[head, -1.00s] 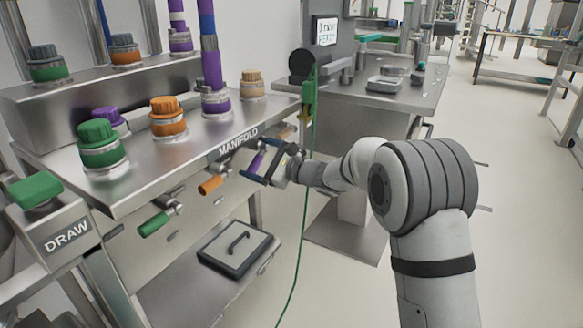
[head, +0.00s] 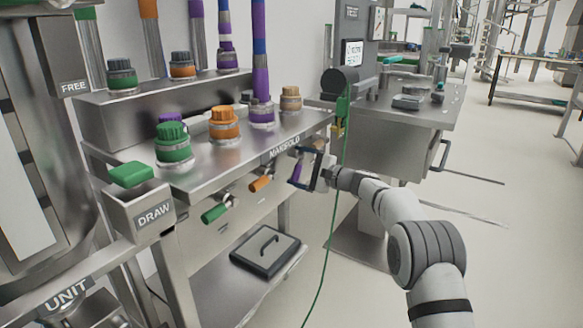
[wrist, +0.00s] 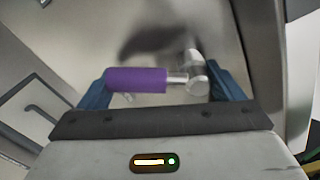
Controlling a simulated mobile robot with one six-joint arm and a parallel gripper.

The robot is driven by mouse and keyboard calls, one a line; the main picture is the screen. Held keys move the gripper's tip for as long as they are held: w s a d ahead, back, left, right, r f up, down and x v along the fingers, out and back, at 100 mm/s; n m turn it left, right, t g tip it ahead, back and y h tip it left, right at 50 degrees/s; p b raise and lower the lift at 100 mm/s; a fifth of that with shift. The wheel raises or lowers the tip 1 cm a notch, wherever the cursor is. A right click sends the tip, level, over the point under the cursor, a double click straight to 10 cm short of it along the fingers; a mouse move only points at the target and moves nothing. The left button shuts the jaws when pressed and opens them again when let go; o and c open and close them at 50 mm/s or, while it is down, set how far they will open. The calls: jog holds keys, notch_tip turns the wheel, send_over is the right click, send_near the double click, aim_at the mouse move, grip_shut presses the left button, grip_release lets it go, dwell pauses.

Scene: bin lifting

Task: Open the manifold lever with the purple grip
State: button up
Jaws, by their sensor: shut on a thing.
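The lever with the purple grip (head: 296,171) is on the front of the manifold bench (head: 240,148), below the MANIFOLD label. In the wrist view its purple grip (wrist: 136,80) lies crosswise, with a metal stem and pivot (wrist: 194,76) to its right. My gripper (head: 305,168) is at this lever and shut on it. In the wrist view the blue fingers of my gripper (wrist: 163,88) stand at either side of the lever. In the head view the fingers partly hide the purple grip, which looks nearly upright.
An orange-grip lever (head: 260,183) and a green-grip lever (head: 215,212) stick out to the left on the same front. A green cable (head: 333,215) hangs just right of my gripper. Open floor lies to the right.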

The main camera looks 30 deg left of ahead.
dwell(0.9)
jog(key=o, duration=1.2)
jog(key=shift+w, duration=0.1)
jog(key=shift+c, duration=0.2)
jog(key=d+p, duration=0.1)
jog(key=d, duration=0.6)
jog(key=shift+s+d+p, duration=0.35)
jog(key=shift+s+p, duration=0.05)
jog(key=shift+c, duration=0.3)
